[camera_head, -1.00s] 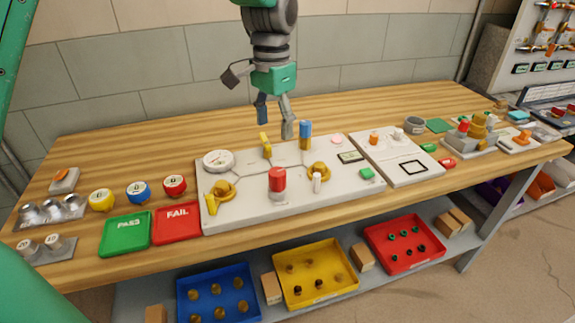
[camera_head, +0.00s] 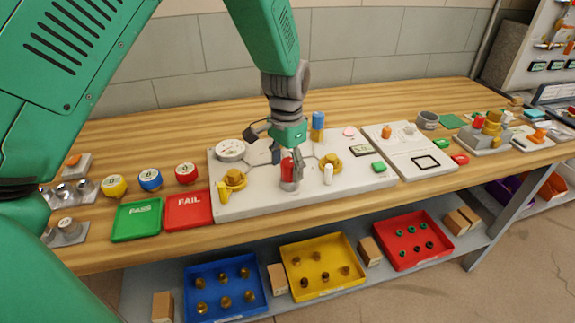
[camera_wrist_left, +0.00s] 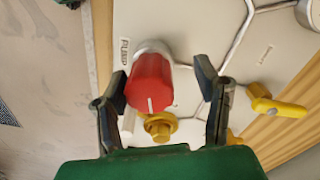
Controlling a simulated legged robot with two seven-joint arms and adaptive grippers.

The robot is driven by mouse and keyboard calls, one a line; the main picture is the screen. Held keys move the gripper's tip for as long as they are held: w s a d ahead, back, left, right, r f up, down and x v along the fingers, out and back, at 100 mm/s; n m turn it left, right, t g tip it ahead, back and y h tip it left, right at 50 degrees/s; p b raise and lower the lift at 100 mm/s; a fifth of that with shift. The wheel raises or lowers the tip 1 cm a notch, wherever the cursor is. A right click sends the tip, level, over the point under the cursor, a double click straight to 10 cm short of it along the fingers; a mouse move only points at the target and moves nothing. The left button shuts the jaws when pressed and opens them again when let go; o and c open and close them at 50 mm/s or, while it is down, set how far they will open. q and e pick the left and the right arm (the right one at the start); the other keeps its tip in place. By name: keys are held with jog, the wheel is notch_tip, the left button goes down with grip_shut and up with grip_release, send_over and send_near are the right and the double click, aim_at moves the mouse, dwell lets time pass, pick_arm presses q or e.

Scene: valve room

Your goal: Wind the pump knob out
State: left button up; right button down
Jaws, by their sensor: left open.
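The pump knob (camera_head: 287,169) is a red cylinder on a silver base, standing on the white panel (camera_head: 255,205). In the left wrist view the red knob (camera_wrist_left: 150,84) shows a white line on its face, with the label PUMP beside its base. My left gripper (camera_head: 287,158) is over the knob from above. In the left wrist view its open fingers (camera_wrist_left: 162,90) stand on both sides of the knob, with a gap visible at the right finger. The left finger is close to the knob; I cannot tell whether it touches. My right gripper is not in view.
A yellow valve (camera_head: 331,163) and a white peg (camera_head: 328,175) stand just right of the knob. A blue-topped post (camera_head: 318,121) is behind. A gauge (camera_head: 230,150) and a yellow lever valve (camera_head: 234,179) are to the left. The red FAIL tray (camera_head: 188,211) lies left of the panel.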

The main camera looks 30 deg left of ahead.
pick_arm(q)
jog(key=shift+d+r, duration=0.1)
jog(key=shift+d, duration=0.25)
jog(key=shift+c, duration=0.8)
jog(key=shift+d+r, duration=0.1)
jog(key=shift+d, duration=0.25)
jog(key=c, duration=1)
jog(key=shift+a+p, duration=0.25)
jog(key=shift+p, duration=0.05)
jog(key=shift+d+r+n+p, duration=0.1)
jog(key=shift+n+p, duration=0.9)
jog(key=shift+n, duration=0.1)
jog(key=n+p, duration=0.7)
jog(key=n, duration=0.1)
jog(key=shift+n, duration=0.4)
jog(key=shift+n+p, duration=0.8)
jog(key=shift+n, duration=1.1)
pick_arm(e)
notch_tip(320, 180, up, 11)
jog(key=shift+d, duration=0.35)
